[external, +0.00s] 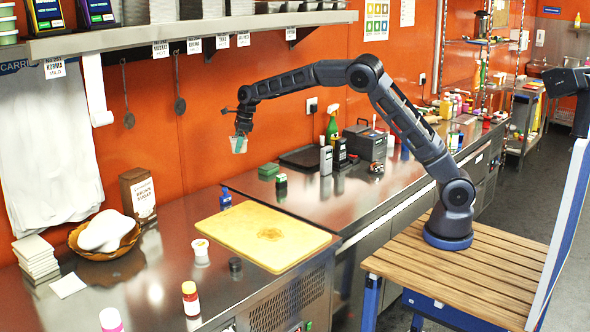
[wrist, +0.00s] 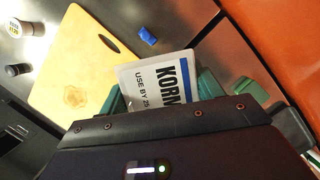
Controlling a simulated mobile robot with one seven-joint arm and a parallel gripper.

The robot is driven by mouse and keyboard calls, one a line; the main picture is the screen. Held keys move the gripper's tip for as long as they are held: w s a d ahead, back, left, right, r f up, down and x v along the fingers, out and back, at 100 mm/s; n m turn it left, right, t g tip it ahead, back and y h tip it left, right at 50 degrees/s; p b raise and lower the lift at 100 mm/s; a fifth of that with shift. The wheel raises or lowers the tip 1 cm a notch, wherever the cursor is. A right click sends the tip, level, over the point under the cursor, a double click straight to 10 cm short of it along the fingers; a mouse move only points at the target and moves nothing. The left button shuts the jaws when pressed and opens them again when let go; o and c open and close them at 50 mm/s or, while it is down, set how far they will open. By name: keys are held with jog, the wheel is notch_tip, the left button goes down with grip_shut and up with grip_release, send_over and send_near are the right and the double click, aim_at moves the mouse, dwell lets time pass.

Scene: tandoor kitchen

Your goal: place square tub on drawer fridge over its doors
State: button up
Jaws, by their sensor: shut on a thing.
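My gripper (external: 241,134) is shut on a small pale square tub (external: 237,146), held in the air in front of the orange wall. In the wrist view the tub (wrist: 157,84) sits between the green fingers (wrist: 163,92) and shows a white label reading "KORM..." and "USE BY". Its far side and contents are hidden. The tub is well above the steel worktops. Below it run a near steel unit (external: 205,290) with a vented front and a farther steel unit (external: 350,185) with door or drawer fronts. I cannot tell which one is the drawer fridge.
A yellow cutting board (external: 225,228) lies on the near worktop, with a blue item (external: 225,197) behind it and a white cup (external: 201,252) and dark jar (external: 235,267) beside it. Green blocks (external: 281,180) and bottles (external: 333,125) stand on the farther worktop. A shelf (external: 190,32) overhangs the wall.

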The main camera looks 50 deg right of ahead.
jog(key=w+d+m, duration=0.1)
jog(key=d+m, duration=0.2)
jog(key=d, duration=2.4)
jog(key=s+d+m+h, duration=0.15)
jog(key=s+d, duration=0.45)
jog(key=d, duration=0.7)
jog(key=s+d+m+t, duration=0.15)
jog(key=s+d, duration=0.35)
jog(key=d, duration=0.8)
jog(key=s+d+m, duration=0.2)
jog(key=s+d, duration=0.4)
jog(key=d, duration=0.7)
jog(key=s+d+f+m+h, duration=0.1)
jog(key=s+d+f+m, duration=0.15)
jog(key=s+d, duration=1.4)
jog(key=shift+m, duration=0.25)
jog(key=f, duration=0.6)
jog(key=s+f, duration=0.1)
jog(key=f, duration=0.5)
jog(key=a+f, duration=0.1)
jog(key=f, duration=0.5)
jog(key=shift+s+a+f, duration=0.1)
jog(key=shift+s+f, duration=0.1)
jog(key=shift+f, duration=0.15)
jog(key=shift+f, duration=0.1)
jog(key=o, duration=1.1)
